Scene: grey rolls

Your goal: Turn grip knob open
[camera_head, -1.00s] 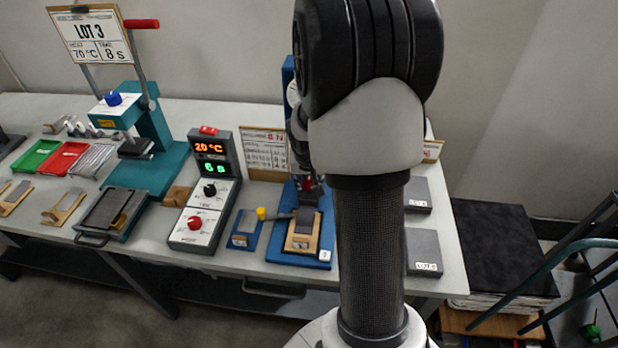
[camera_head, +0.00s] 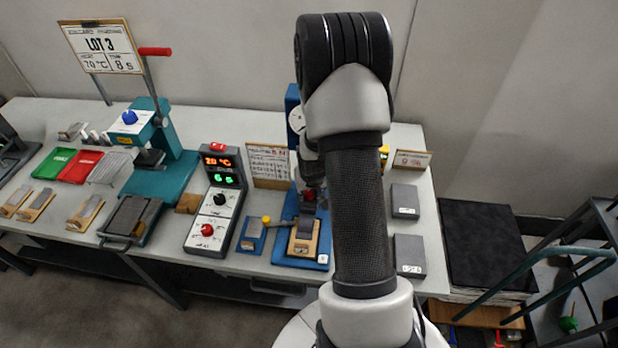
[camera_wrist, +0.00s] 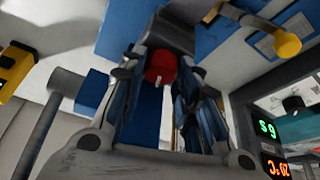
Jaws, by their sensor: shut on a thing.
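The red grip knob (camera_wrist: 163,67) sits between my gripper's fingers in the wrist view, with a small white mark on its face. It belongs to the blue tester (camera_head: 322,238), which stands near the bench's right part; the knob also shows in the head view (camera_head: 309,194), partly behind my arm. My gripper (camera_wrist: 163,60) is shut on the knob, one finger on each side. In the head view my arm hides most of the gripper and part of the tester. How far the knob is turned cannot be told.
A teal press (camera_head: 165,160) stands farther left. Grey plates (camera_head: 410,254) lie to the right. A cart (camera_head: 590,260) stands off the bench.

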